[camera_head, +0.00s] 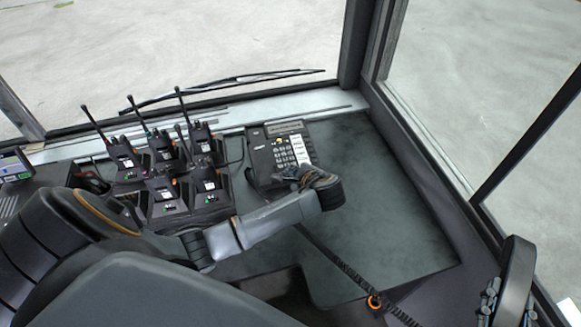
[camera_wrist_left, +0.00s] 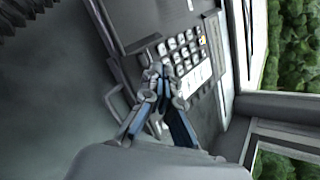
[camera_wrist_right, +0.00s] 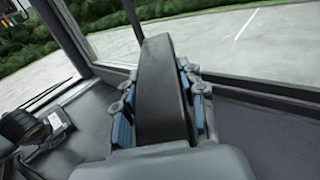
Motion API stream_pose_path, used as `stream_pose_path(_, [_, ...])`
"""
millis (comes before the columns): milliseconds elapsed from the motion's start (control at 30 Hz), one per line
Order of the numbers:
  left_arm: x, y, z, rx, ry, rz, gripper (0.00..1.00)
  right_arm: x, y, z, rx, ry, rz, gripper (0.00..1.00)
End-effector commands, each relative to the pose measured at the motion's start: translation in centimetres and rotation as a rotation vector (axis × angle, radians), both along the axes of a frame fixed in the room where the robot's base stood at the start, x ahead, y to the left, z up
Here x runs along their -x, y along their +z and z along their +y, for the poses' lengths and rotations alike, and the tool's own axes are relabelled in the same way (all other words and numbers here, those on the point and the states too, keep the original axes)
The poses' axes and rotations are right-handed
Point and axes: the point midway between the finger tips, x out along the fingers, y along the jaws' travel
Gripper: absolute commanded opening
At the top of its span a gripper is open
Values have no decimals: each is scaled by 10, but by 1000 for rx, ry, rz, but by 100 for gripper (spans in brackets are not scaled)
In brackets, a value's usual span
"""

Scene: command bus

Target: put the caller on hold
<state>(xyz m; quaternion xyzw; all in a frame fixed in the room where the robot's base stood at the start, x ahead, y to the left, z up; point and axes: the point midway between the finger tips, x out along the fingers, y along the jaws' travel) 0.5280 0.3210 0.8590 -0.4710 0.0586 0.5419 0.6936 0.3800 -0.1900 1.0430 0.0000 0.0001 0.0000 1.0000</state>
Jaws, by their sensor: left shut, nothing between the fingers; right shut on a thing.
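The desk phone (camera_head: 259,158) sits on the dashboard, with light keys and one yellow key (camera_wrist_left: 202,40). Its keypad (camera_wrist_left: 180,50) fills the middle of the left wrist view. My left gripper (camera_wrist_left: 163,85) is shut and empty, its fingertips over the lower edge of the keys; I cannot tell if they touch. My right gripper (camera_wrist_right: 160,105) is shut on the black handset (camera_wrist_right: 163,85), held upright between its blue pads, away from the phone. The handset also shows at the right edge of the head view (camera_head: 517,270). The left forearm and gripper hide the phone's lower part.
Several handheld radios (camera_head: 160,185) stand in chargers left of the phone, close to my left arm. The dash right of the phone (camera_head: 385,200) is clear, bounded by the window frame.

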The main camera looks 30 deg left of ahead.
Motion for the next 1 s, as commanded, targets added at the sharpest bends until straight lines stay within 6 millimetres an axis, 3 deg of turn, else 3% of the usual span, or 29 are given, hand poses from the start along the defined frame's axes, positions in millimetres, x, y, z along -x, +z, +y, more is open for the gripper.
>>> stream_pose_path(267, [0,1,0,0,0,1,0,0,2,0,0,0,-1,3])
stream_pose_path(667, [2,16,-1,-1,1,3,0,0,23,0,0,0,-1,3])
stream_pose_path(1000, [2,15,-2,0,0,1,0,0,23,0,0,0,-1,3])
